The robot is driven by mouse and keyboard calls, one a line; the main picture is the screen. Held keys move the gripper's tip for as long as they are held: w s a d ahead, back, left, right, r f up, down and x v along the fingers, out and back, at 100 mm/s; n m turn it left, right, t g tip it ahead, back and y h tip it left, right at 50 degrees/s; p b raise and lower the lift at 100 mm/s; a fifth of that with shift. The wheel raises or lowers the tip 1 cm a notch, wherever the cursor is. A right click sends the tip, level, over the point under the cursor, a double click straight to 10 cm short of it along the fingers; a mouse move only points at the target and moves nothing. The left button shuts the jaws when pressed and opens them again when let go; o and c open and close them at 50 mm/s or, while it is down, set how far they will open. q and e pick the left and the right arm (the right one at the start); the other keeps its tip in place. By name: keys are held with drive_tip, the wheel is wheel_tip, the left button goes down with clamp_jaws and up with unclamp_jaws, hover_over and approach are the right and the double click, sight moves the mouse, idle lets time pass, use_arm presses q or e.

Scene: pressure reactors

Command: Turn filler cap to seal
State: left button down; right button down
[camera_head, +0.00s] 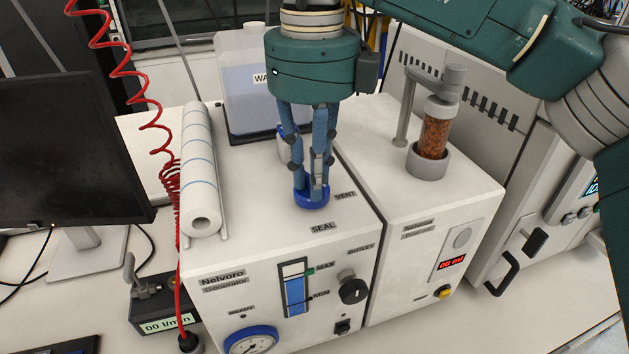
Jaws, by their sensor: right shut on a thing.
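The filler cap (312,203) is blue and round and sits on top of the white generator (245,245), near its front edge. The labels SEAL (323,228) and VENT (345,195) are printed beside it. My right gripper (312,192) points straight down over the cap, and its blue fingers are shut on it. The fingers hide the cap's far side and most of its top. My left gripper is not in view.
A paper roll (200,170) lies left of the cap. A water container (243,85) stands behind. A column with orange granules (435,130) stands on the neighbouring unit. A red coiled hose (160,150) hangs at left, near a monitor (65,150).

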drive_tip(key=m+b, duration=0.1)
drive_tip(key=m, duration=0.3)
drive_tip(key=shift+a+m+b, duration=0.15)
drive_tip(key=shift+m+b, duration=0.25)
drive_tip(key=shift+w+r, duration=0.1)
idle(0.3)
drive_tip(key=c, duration=1.6)
unclamp_jaws()
wheel_tip(320, 180, up, 12)
drive_tip(key=shift+f, duration=0.1)
